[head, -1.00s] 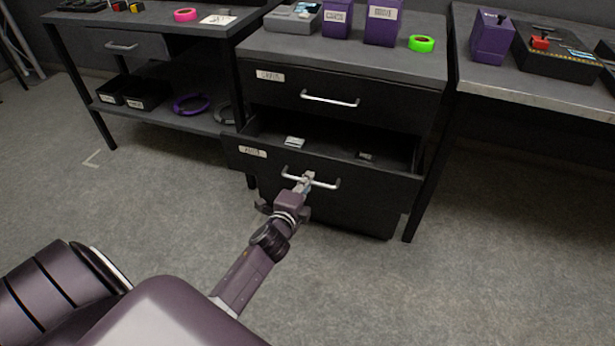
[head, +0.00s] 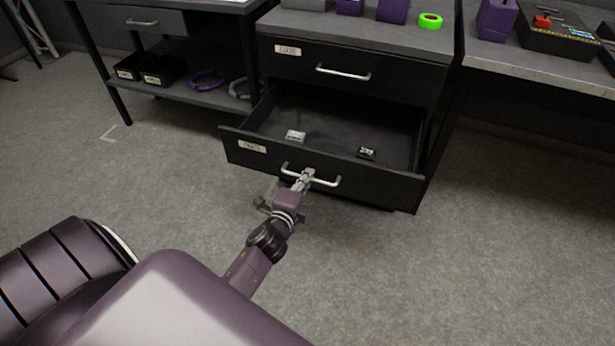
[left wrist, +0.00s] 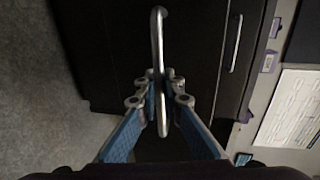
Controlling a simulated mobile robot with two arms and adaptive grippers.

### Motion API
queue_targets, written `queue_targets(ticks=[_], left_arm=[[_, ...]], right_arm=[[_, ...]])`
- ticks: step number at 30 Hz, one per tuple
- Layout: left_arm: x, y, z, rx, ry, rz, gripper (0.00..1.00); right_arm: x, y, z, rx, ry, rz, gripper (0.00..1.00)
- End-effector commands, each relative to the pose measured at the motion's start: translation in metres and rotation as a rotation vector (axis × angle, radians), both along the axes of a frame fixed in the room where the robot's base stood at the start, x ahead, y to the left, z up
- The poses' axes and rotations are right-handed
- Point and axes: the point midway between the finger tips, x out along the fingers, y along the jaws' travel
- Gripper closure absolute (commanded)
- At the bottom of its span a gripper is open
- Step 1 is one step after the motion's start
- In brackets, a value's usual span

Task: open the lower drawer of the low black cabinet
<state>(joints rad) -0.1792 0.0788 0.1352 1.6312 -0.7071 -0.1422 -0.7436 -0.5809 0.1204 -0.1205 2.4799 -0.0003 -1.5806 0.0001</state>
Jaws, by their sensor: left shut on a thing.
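The low black cabinet (head: 440,85) stands at the centre of the head view. Its lower drawer (head: 240,157) is pulled well out, and its inside shows. A white item (head: 296,135) and a small dark item (head: 366,153) lie in it. The upper drawer (head: 300,68) is closed. My left gripper (head: 306,178) is shut on the lower drawer's handle (head: 328,183), near the middle of the bar. In the left wrist view the handle (left wrist: 158,30) runs between the fingers (left wrist: 160,95). My right gripper is not in view.
A shelf table (head: 185,93) on the left holds black bins (head: 160,72) and a purple ring (head: 207,78). A workbench (head: 560,75) stands on the right. A green tape roll (head: 430,20) lies on the cabinet top. The grey floor in front is clear.

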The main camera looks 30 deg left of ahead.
Motion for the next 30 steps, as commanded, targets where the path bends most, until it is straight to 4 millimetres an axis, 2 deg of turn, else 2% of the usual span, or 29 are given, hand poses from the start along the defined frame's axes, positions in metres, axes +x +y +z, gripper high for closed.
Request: queue_targets(ticks=[5, 6, 7, 17, 23, 30], left_arm=[[0.000, 0.000, 0.000, 0.000, 0.000, 0.000, 1.00], [0.000, 0.000, 0.000, 0.000, 0.000, 0.000, 0.90], [0.000, 0.000, 0.000, 0.000, 0.000, 0.000, 0.86], [-0.002, 0.000, 0.000, 0.001, 0.001, 0.000, 0.85], [-0.025, -0.006, 0.004, 0.000, 0.003, 0.000, 0.85], [-0.072, -0.017, 0.013, -0.001, 0.004, 0.001, 0.85]], right_arm=[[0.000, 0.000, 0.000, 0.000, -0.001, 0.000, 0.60], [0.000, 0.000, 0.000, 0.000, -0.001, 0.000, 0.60], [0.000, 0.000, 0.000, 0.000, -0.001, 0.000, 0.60], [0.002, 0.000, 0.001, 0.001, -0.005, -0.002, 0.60], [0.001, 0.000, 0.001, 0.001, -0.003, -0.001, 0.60], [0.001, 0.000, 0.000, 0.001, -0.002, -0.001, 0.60]])
